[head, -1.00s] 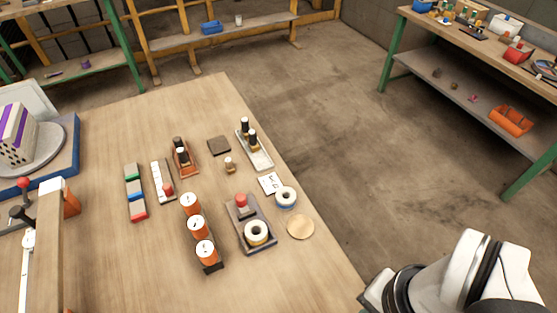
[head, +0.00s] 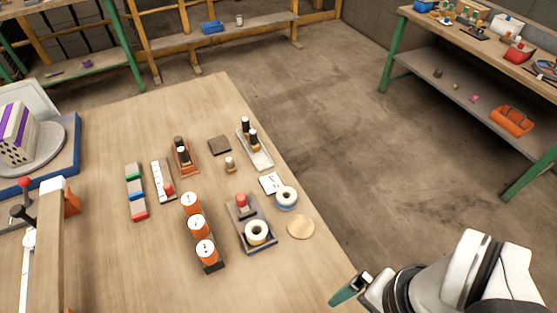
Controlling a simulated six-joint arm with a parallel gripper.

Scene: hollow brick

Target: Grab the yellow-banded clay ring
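A cream ring (head: 257,233) with a dark centre hole lies in the front part of a small grey tray (head: 240,217); its side looks faintly yellowish, but the band is too small to be sure of. A second white ring (head: 286,197) with a blue band lies to its upper right, by a white card. My gripper (head: 346,291) shows at the lower right, near the table's right edge, with a dark green finger pointing lower left. It is apart from both rings, and I cannot see whether its fingers are spread.
A red-topped piece (head: 242,200) shares the tray with the cream ring. A round wooden disc (head: 300,227) lies to the right, between ring and gripper. Orange cylinders (head: 197,226) stand in a row to the left. The table's front middle is clear.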

